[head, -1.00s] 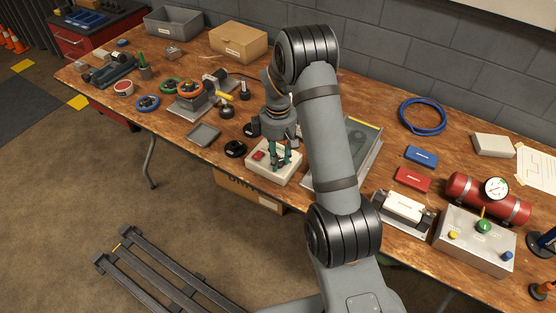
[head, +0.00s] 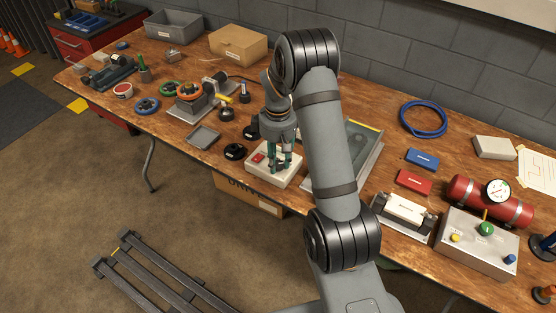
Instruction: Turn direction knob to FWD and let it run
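A pale control box (head: 257,172) sits near the table's front edge in the head view, with a red switch (head: 259,158) on its left part. My gripper (head: 280,167) points down over the right part of this box, its two green-tipped fingers apart. The fingertips are low, at or just above the box top. Whether a knob stands between them is hidden, and I cannot tell whether they touch anything. No FWD marking is legible. A separate grey box (head: 466,257) at the right carries a green knob (head: 486,229), a yellow button and a blue button.
A black round part (head: 234,151) sits just left of the pale box. A grey tray (head: 203,136) is farther left. A thick panel (head: 365,150) lies right of the gripper, partly behind my arm. A red cylinder with a gauge (head: 470,194) lies behind the grey box.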

